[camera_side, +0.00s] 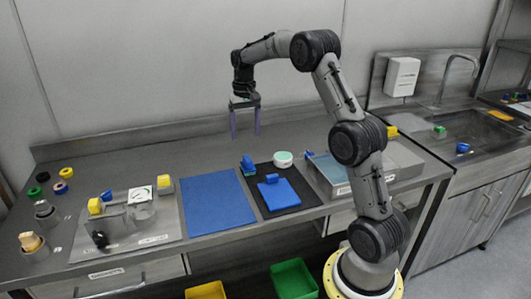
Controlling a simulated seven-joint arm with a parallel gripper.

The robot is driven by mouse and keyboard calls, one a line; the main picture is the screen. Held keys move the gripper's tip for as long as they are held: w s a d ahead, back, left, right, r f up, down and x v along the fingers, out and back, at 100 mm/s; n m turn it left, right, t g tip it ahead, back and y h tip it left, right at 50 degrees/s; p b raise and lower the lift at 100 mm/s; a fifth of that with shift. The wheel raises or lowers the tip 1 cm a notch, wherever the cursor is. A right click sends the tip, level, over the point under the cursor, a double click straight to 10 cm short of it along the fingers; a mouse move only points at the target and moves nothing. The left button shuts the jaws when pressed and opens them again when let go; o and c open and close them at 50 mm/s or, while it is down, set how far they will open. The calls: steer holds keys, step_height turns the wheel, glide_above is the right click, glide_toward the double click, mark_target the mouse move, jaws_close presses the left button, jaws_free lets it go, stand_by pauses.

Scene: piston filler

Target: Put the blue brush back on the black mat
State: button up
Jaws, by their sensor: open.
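My gripper (246,135) hangs open and empty, pointing down, above the back part of the counter. Its two purple fingers are apart. The black mat (304,191) lies on the counter below and to the right of it. A flat blue piece with a raised block (278,193) lies on the mat. A smaller blue piece (248,166) stands at the mat's back left corner, below my gripper; I cannot tell whether it is on the mat or just beside it. Another small blue object (462,148) is in the sink. Which blue piece is the brush is too small to tell.
A white and green round container (284,158) stands at the mat's back edge. A blue mat (215,205) lies bare to the left. A filler station (125,222) with yellow parts is further left, a grey tray (395,160) to the right. The back counter is clear.

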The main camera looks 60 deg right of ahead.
steer(key=s+a+r+n+t, duration=0.1)
steer(key=s+a+r+n, duration=0.1)
steer(key=s+a+r, duration=0.45)
steer(key=s+a+r+n+t, duration=0.1)
steer(key=s+a+r+n, duration=0.2)
steer(key=a, duration=0.6)
steer(key=s+a+f+n+t, duration=0.1)
steer(key=s+a+n, duration=0.1)
steer(key=s+a, duration=0.3)
steer(key=s+a+f+n+t, duration=0.1)
steer(key=s+a, duration=0.4)
steer(key=s, duration=0.7)
steer(key=shift+s+a+f+n+t, duration=0.2)
steer(key=shift+s+a+n+t, duration=0.2)
steer(key=shift+t, duration=0.3)
